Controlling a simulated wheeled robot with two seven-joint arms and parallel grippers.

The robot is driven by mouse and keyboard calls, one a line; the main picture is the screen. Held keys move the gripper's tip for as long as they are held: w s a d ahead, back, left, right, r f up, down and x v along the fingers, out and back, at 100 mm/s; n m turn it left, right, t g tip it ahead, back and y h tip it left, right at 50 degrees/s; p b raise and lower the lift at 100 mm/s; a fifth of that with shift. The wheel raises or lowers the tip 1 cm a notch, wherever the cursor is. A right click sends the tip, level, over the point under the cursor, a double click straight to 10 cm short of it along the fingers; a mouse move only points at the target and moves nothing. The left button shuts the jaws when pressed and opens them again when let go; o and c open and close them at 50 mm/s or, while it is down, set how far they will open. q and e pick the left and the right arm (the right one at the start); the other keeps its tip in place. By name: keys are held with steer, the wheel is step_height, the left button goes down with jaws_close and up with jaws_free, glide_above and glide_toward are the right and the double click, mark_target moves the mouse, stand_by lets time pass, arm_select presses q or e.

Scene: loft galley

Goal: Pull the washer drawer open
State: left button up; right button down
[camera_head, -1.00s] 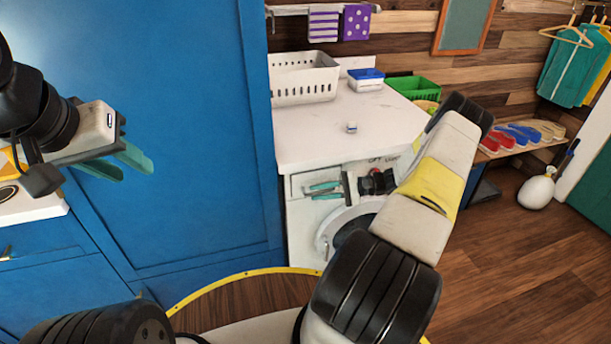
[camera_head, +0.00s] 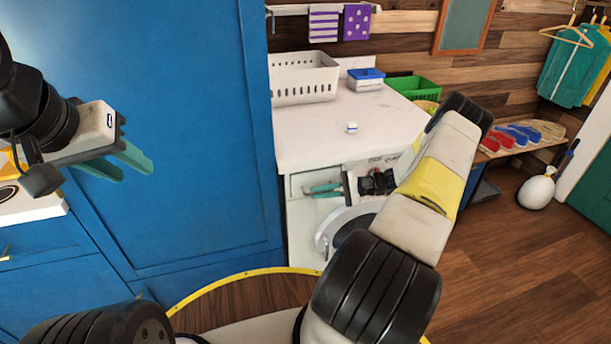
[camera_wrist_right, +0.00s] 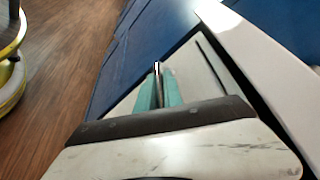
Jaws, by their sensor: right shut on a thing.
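The white washer (camera_head: 303,240) stands under a white counter, with its round door (camera_head: 330,231) low on its front. The washer drawer (camera_head: 299,184) is at the upper left of that front. My right gripper (camera_head: 318,190) is at the drawer, its teal fingers together. In the right wrist view the right gripper (camera_wrist_right: 158,92) is shut on a thin, shiny upright drawer handle (camera_wrist_right: 157,68). The fingers hide most of the handle. I see no clear gap showing the drawer pulled out. My left gripper (camera_head: 122,166) is open and empty before the blue cabinet.
A tall blue cabinet (camera_head: 180,120) stands left of the washer.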

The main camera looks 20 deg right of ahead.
stand_by(0.7)
steer(key=s, duration=1.4)
steer(key=shift+s, duration=0.25)
steer(key=shift+d, duration=0.1)
steer(key=c, duration=1.8)
jaws_free()
steer(key=shift+o, duration=0.2)
steer(key=v, duration=0.7)
steer(key=shift+d, duration=0.4)
